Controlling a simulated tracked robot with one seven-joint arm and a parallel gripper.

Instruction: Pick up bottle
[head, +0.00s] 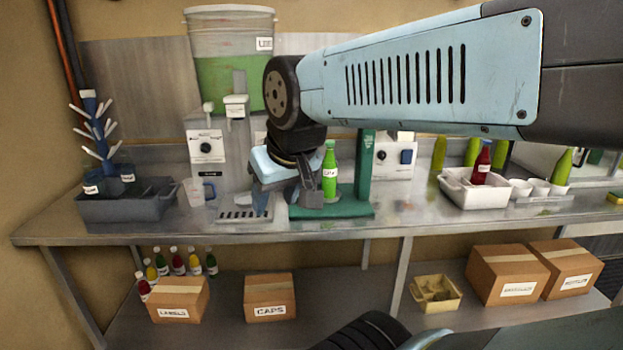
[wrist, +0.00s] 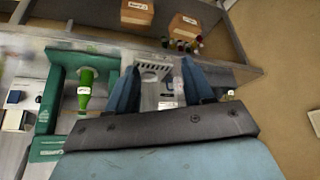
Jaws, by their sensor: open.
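A green bottle (head: 329,184) with a white label stands upright on a green stand (head: 350,203) on the steel bench. It also shows in the wrist view (wrist: 86,80), left of my fingers. My gripper (head: 284,205) is just left of this bottle in the head view, pointing down over the bench. In the wrist view my gripper (wrist: 160,88) is open, with two blue fingers apart and no bottle between them. A red bottle (head: 482,165) stands in a white tub (head: 473,196) at the right. Another green bottle (head: 563,168) stands farther right.
A grated drip tray (head: 244,215) lies below my gripper. A measuring jug (head: 200,192) and a dark crate (head: 127,206) stand to the left. A large bucket (head: 228,75) is behind. Several boxes, including a caps box (head: 270,298), and small bottles are on the lower shelf.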

